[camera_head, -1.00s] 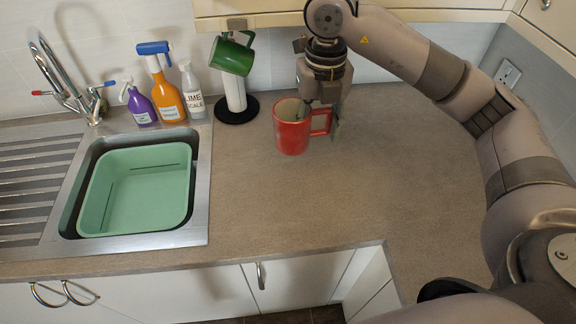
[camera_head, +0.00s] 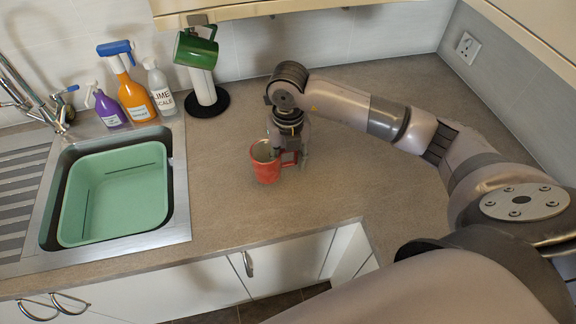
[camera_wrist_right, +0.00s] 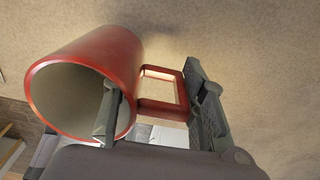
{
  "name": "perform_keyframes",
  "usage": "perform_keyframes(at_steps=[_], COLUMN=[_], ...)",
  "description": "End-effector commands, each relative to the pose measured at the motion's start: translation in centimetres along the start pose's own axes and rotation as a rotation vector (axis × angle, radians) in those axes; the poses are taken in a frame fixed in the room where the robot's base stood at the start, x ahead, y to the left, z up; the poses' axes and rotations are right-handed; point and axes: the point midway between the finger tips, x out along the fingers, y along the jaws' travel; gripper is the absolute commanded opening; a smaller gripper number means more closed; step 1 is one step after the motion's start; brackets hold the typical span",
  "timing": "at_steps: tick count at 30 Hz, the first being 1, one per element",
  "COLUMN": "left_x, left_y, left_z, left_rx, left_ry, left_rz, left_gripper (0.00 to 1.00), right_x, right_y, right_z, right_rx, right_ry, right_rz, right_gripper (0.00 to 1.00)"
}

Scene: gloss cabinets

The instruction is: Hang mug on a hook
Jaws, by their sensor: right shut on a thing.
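The red mug (camera_head: 265,167) is at the middle of the counter, its handle toward the right. My right gripper (camera_head: 289,158) is shut on the mug's handle side. In the right wrist view the red mug (camera_wrist_right: 100,70) has one finger inside its mouth and the other outside its handle. I cannot tell whether the mug touches the counter. A white upright stand (camera_head: 203,88) with a round black base (camera_head: 208,104) stands at the back, left of the mug. The hooks are hard to make out. My left gripper is not in view.
A purple spray bottle (camera_head: 110,109), an orange spray bottle (camera_head: 135,96) and a white bottle (camera_head: 160,92) stand behind the sink, left of the stand. A green basin (camera_head: 117,160) sits in the sink. The wall cabinet's bottom edge (camera_head: 260,12) overhangs the back. The counter (camera_head: 215,150) around the mug is clear.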

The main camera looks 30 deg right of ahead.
Motion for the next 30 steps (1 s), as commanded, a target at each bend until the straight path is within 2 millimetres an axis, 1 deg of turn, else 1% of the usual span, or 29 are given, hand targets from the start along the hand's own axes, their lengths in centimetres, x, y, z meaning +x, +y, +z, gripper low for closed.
perform_keyframes(at_steps=[6, 9, 17, 20, 21, 29, 30], left_x=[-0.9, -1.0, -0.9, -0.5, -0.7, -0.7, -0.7], left_y=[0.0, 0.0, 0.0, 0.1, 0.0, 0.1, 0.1], left_z=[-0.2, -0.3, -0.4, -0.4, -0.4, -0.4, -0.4], left_rx=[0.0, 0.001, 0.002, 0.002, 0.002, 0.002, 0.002], left_ry=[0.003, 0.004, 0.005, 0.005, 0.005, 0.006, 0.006], left_rz=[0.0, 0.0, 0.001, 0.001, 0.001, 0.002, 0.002], left_gripper=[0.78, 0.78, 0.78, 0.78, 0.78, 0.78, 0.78], right_x=[3.1, 4.0, 4.1, 4.5, 4.3, 4.3, 4.3], right_y=[0.0, 0.0, 0.0, 0.0, 0.0, 0.0, 0.0], right_z=[-0.1, -0.1, -0.1, -0.1, -0.1, -0.1, -0.1], right_rx=[0.0, -0.002, -0.002, -0.002, -0.002, -0.001, -0.001], right_ry=[0.004, 0.003, 0.001, 0.001, 0.002, 0.002, 0.002], right_rz=[-0.001, -0.001, 0.0, 0.0, -0.001, -0.001, -0.001], right_gripper=[0.0, 0.0, 0.0, 0.0, 0.41, 0.59, 0.59])
